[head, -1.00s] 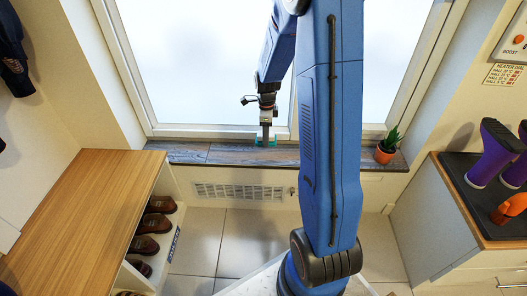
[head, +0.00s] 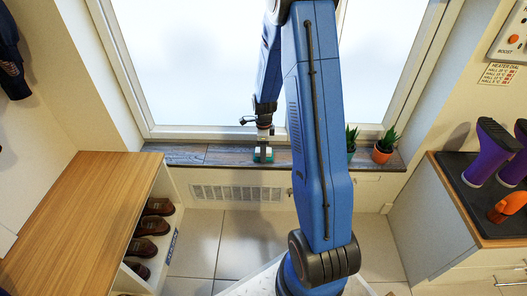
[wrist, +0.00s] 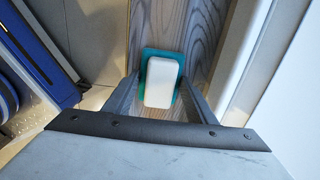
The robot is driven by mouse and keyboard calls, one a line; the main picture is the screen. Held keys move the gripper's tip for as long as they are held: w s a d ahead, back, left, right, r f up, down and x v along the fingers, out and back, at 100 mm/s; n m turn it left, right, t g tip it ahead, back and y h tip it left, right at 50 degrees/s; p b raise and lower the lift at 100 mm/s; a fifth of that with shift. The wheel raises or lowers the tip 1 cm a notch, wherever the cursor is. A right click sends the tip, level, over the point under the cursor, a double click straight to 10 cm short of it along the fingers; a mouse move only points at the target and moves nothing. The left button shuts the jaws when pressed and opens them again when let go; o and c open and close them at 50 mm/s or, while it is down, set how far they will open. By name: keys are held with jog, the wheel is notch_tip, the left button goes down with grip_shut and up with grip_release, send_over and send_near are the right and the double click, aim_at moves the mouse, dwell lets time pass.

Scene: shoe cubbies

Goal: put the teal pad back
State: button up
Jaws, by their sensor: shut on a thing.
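The teal pad (wrist: 147,56) shows in the wrist view as a teal base with a white rounded block on its upper side. My gripper (wrist: 160,98) has one finger on each side of it and is shut on it. In the head view the pad (head: 257,157) is small, over the dark wooden window sill (head: 222,153), under my gripper (head: 264,146). I cannot tell whether its underside touches the sill.
Two potted plants stand on the sill to the right, one in an orange pot (head: 381,155) and one (head: 351,140) partly behind my arm. A wooden-topped shoe cubby (head: 75,215) is at left. Purple boots (head: 490,155) stand on the right cabinet. The window rises behind the sill.

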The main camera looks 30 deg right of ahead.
jog(key=o, duration=1)
jog(key=shift+o, duration=0.2)
jog(key=s+a+r+n+t, duration=0.1)
jog(key=s+a+r+n, duration=0.15)
jog(key=r, duration=0.75)
jog(key=s+a+r+n, duration=0.2)
jog(key=r+n, duration=0.1)
jog(key=r, duration=0.7)
jog(key=s+a+r+n+t, duration=0.1)
jog(key=s+a+r+n, duration=0.2)
jog(key=s+n, duration=0.3)
jog(key=s+a+r+n+t, duration=0.1)
jog(key=s+a+r+n, duration=0.3)
jog(key=s, duration=0.7)
jog(key=s+a+r+n+t, duration=0.1)
jog(key=s+a+r+n, duration=0.3)
jog(key=s+r+n, duration=0.2)
jog(key=s+n, duration=0.2)
jog(key=n, duration=0.1)
jog(key=shift+s+a+r+t, duration=0.15)
jog(key=shift+s+r+t, duration=0.1)
jog(key=shift+s+t, duration=0.15)
